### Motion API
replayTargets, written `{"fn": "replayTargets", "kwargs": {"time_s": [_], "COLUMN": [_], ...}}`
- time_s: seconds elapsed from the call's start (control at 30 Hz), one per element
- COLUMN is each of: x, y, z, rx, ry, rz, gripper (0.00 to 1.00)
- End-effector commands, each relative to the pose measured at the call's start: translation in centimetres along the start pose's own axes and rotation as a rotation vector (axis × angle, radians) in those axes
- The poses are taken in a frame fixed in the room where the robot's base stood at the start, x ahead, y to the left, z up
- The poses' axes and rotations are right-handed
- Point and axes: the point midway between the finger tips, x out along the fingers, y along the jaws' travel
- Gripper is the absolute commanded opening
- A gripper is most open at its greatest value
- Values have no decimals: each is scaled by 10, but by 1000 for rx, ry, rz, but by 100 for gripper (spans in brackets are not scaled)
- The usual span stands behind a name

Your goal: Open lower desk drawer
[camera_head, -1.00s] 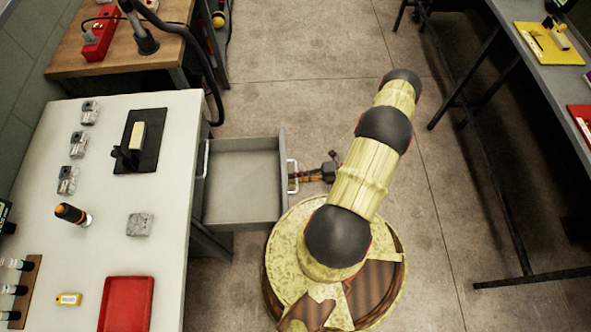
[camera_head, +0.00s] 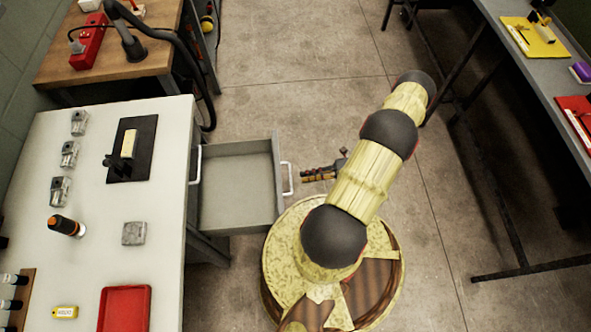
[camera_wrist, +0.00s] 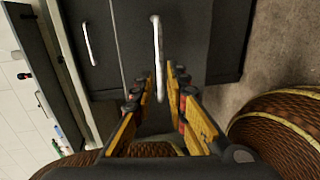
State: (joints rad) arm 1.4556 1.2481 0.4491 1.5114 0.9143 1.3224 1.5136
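The lower desk drawer (camera_head: 236,190) is pulled out from the white desk (camera_head: 160,215) and looks empty inside. Its pale bar handle (camera_head: 288,178) faces my gripper (camera_head: 305,174), which is just to the right with a small gap. In the wrist view the handle (camera_wrist: 157,45) stands upright on the dark drawer front (camera_wrist: 185,40). My gripper (camera_wrist: 163,78) is open, with its two yellow-and-black fingers on either side of the handle's line and nothing held. The upper drawer's handle (camera_head: 195,165) shows at the desk edge, and that drawer is shut.
Grey blocks, an orange-and-black tool (camera_head: 66,226) and a red tray (camera_head: 124,308) are on the desk. A wooden bench (camera_head: 130,66) stands behind. A grey table (camera_head: 530,75) is on the right. The floor (camera_head: 300,90) behind and to the right of the drawer is clear.

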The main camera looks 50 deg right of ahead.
Motion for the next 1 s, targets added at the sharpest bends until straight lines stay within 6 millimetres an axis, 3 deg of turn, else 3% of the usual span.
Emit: {"fn": "replayTargets", "kwargs": {"time_s": [0.1, 0.3, 1.0], "x": [-22, -43, -47], "y": [0, 0, 0], "z": [0, 0, 0], "rx": [-1, -1, 0], "ry": [-2, -1, 1], "rz": [0, 1, 1], "gripper": [15, 15, 15]}}
